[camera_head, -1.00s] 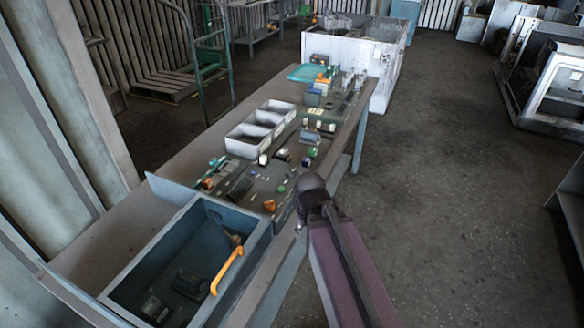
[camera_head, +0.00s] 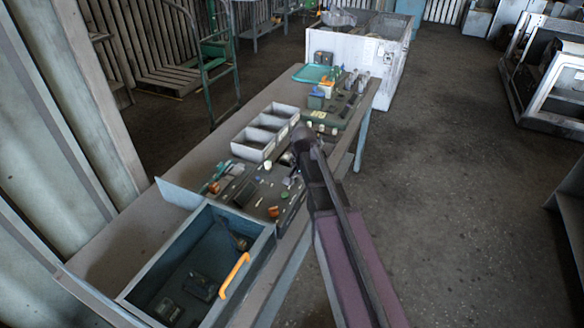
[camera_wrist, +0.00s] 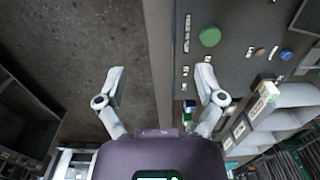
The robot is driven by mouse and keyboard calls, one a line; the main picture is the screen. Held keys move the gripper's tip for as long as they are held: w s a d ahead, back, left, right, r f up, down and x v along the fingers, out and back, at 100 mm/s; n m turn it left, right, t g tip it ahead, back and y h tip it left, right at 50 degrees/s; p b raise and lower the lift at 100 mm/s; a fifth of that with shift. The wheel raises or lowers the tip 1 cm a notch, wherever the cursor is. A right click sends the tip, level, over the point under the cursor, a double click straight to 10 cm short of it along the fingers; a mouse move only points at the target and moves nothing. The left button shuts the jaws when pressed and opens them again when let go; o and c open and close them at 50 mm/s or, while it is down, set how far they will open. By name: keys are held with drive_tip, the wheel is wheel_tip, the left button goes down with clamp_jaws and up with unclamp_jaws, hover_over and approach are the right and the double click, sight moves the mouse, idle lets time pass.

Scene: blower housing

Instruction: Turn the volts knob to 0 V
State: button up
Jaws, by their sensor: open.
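A dark grey control panel (camera_head: 262,192) with small buttons, knobs and labels lies on the bench in the head view. It also fills the right of the wrist view (camera_wrist: 240,60), with a large green round button (camera_wrist: 210,37), a blue round control (camera_wrist: 286,54) and a cream block-like part (camera_wrist: 264,95). I cannot tell which control is the volts knob; the labels are too small to read. My gripper (camera_wrist: 160,80) is open and empty, its right finger over the panel's edge and its left finger over the floor. In the head view my arm hides part of the panel.
An open blue-grey drawer box (camera_head: 160,262) with an orange handle (camera_head: 234,275) stands at the near end. White bins (camera_head: 252,142) sit behind the panel. A green board with parts (camera_head: 322,117) and a teal tray (camera_head: 312,73) lie farther along.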

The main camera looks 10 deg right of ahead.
drive_tip(key=w+r+m+p, duration=0.4)
drive_tip(key=w+r+m, duration=0.1)
drive_tip(key=w, duration=0.7)
drive_tip(key=shift+w+r+m+p, duration=0.3)
drive_tip(key=shift+w+r+m, duration=0.1)
drive_tip(key=shift+r, duration=0.1)
drive_tip(key=shift+f, duration=0.2)
wheel_tip(320, 180, down, 13)
drive_tip(key=b, duration=1.4)
drive_tip(key=shift+f, duration=0.2)
